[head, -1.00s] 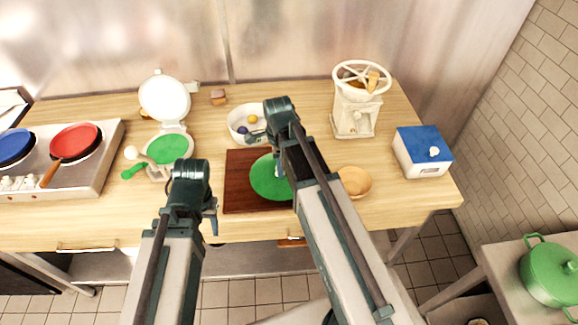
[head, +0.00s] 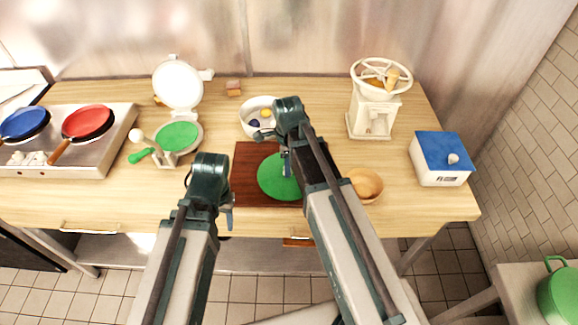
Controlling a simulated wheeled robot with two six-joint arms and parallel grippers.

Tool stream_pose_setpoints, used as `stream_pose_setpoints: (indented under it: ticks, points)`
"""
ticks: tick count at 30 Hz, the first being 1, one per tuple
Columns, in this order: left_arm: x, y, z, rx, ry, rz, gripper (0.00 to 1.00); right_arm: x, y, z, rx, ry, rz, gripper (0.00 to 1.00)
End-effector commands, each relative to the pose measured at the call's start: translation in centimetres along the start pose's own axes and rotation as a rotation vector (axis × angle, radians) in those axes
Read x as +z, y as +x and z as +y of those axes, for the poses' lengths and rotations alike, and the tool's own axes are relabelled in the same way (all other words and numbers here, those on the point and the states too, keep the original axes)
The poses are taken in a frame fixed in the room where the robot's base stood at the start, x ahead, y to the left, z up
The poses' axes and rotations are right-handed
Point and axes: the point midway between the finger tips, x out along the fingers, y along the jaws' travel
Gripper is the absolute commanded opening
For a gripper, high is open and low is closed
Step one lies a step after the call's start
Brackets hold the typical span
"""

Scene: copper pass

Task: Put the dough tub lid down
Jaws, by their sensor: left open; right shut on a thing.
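A round green lid (head: 271,178) is at the dark brown board (head: 243,185) in the middle of the counter, covering part of it. My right gripper (head: 286,165) is shut on the lid from above; its wrist and arm hide the lid's right part. I cannot tell whether the lid touches the board. A round white tub (head: 246,118) with several small coloured balls stands open just behind the board. My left gripper (head: 229,212) is open and empty, by the counter's front edge, left of the board.
A press with a green plate (head: 180,136) and a hob with a red pan (head: 88,122) and a blue pan (head: 24,124) stand left. A wooden bowl (head: 366,183), a cream grinder (head: 370,118) and a blue-topped white box (head: 440,157) stand right.

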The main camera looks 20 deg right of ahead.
Motion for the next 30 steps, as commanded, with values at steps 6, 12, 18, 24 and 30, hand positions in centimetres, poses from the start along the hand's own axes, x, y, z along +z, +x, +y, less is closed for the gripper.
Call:
stream_pose_setpoints:
  ticks: [6, 12, 18, 24, 30]
  points:
    - [0.0, 0.2, 0.0, 0.0, 0.0, 0.0, 0.5, 0.0, 0.2, 0.0, 0.0, 0.0, 0.0, 0.59]
    - [0.0, 0.2, 0.0, 0.0, 0.0, 0.0, 0.5, 0.0, 0.2, 0.0, 0.0, 0.0, 0.0, 0.64]
    - [0.0, 0.0, 0.0, 0.0, 0.0, 0.0, 0.5, 0.0, 0.0, 0.0, 0.0, 0.0, 0.0, 0.64]
    - [0.1, -1.1, -0.1, 0.0, 0.001, 0.0, 0.5, 0.0, -1.1, 0.0, 0.0, 0.0, 0.0, 0.64]
    - [0.2, -3.5, -0.3, 0.0, 0.001, 0.0, 0.5, 0.0, -3.5, 0.0, 0.0, 0.0, 0.0, 0.64]
